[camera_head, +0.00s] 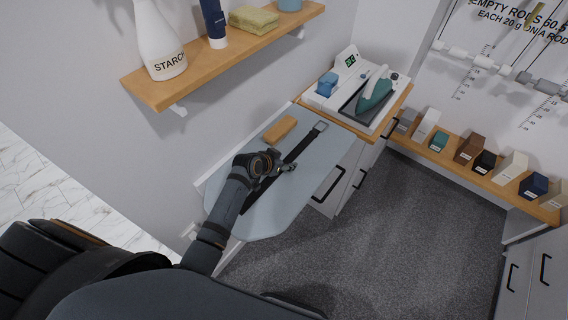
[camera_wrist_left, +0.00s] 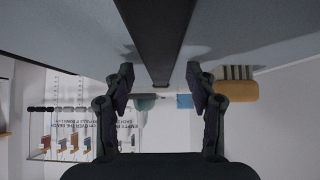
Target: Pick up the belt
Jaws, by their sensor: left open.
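A dark belt (camera_head: 304,143) with a metal buckle at its far end lies lengthwise on the pale blue ironing board (camera_head: 300,192). My left gripper (camera_head: 286,168) is over the middle of the belt and hides part of it. In the left wrist view, the belt (camera_wrist_left: 157,40) runs between the two open fingers of my left gripper (camera_wrist_left: 160,88). The fingers stand on either side of it and do not grip it. My right gripper is not seen.
A wooden brush (camera_head: 280,129) lies on the board beside the belt and shows in the left wrist view (camera_wrist_left: 236,91). A wall shelf (camera_head: 215,61) with a starch bottle (camera_head: 157,42) hangs above the left side.

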